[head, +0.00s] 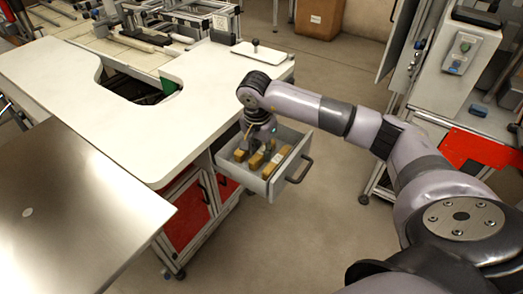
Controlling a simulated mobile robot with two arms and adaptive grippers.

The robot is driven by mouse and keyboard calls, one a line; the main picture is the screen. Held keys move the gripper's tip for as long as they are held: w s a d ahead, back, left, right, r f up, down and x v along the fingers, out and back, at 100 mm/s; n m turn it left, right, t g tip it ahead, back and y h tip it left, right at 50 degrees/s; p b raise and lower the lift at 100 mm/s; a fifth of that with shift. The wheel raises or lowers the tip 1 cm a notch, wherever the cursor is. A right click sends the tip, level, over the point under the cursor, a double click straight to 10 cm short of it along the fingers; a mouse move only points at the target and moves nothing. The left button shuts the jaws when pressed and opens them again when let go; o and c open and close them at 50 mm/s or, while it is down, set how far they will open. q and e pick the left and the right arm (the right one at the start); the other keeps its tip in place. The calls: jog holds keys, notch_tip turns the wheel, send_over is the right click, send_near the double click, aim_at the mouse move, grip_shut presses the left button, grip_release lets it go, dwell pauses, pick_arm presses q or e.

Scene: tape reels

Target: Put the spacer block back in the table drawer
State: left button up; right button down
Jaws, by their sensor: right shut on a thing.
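The table drawer (301,156) is pulled open from under the white worktop. Several yellow-brown blocks lie in it, among them one at the front (270,170) and one in the middle (256,161). My right gripper (265,147) points down into the open drawer, among the blocks. It is shut on a yellow-brown block, which I take as the spacer block (268,148); it is small here and partly hidden by the fingers. I cannot tell whether this block touches the drawer floor. My left gripper is out of view.
The white worktop (60,80) with a curved cutout lies left of the drawer. A bare metal table (70,220) stands at the lower left. A small plate with a black knob (258,50) sits at the worktop's far corner. Floor in front of the drawer is clear.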

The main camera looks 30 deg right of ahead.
aim_at(259, 154)
jog(key=c, duration=1.7)
grip_release()
jog(key=shift+r+p, duration=0.35)
jog(key=shift+r, duration=0.15)
jog(key=r, duration=0.3)
jog(key=a+r+b, duration=0.1)
jog(key=r, duration=0.7)
jog(key=shift+s+a+r, duration=0.15)
jog(key=shift+s+r, duration=0.1)
jog(key=shift+f, duration=0.1)
